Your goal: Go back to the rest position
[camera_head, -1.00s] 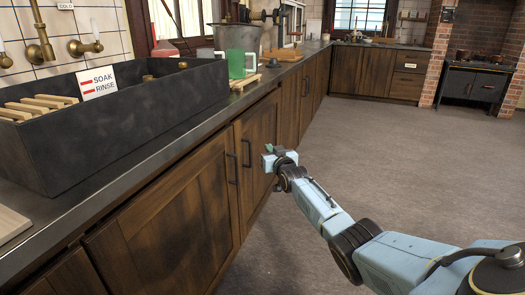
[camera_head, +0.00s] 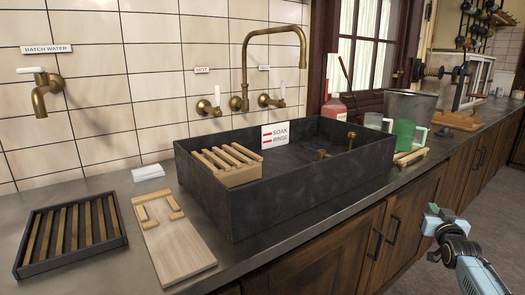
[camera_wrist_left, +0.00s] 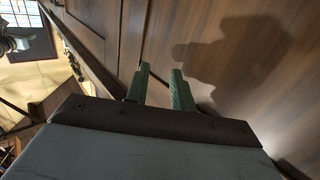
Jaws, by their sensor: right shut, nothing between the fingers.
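My right gripper (camera_head: 432,212) shows at the lower right of the head view, in front of the wooden cabinet doors below the counter. It is shut and holds nothing, apart from the counter and its objects. My left gripper (camera_wrist_left: 160,70) shows only in the left wrist view. Its two green fingers stand apart with an empty gap, in front of a brown wooden panel (camera_wrist_left: 220,50). My left arm does not show in the head view.
The counter (camera_head: 250,262) carries a dark sink (camera_head: 300,190) with a SOAK/RINSE sign, a slatted tray (camera_head: 70,235), a wooden board (camera_head: 172,245), green and clear mugs (camera_head: 404,134) and a metal pot (camera_head: 410,108). Grey floor (camera_head: 505,205) is open at right.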

